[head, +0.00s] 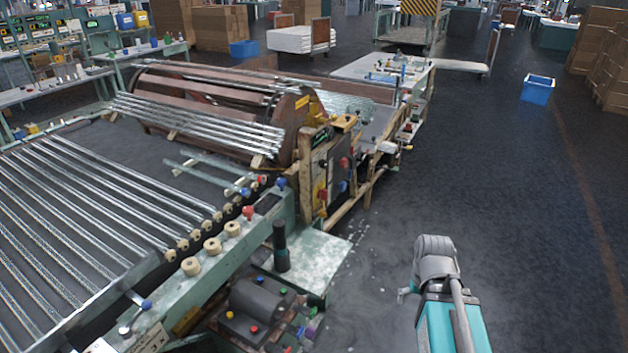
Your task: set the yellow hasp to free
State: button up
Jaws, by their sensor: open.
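Two yellow parts show on the dark control box (338,165) at the near end of the roller machine. My arm rises at the bottom right. A small grey part of my gripper (405,293) seems to show beside the wrist, open and empty, with the rest hidden. It is well apart from the control box, to its right and nearer me.
A green frame (325,262) with a black post (281,245) and a motor unit (255,305) stand between my arm and the rack. Dark floor is free on the right, up to a blue bin (537,89).

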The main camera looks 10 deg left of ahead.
aim_at(321, 213)
jog(key=k, duration=0.65)
jog(key=u, duration=0.35)
jog(key=i, duration=1.5)
jog(key=z, duration=0.35)
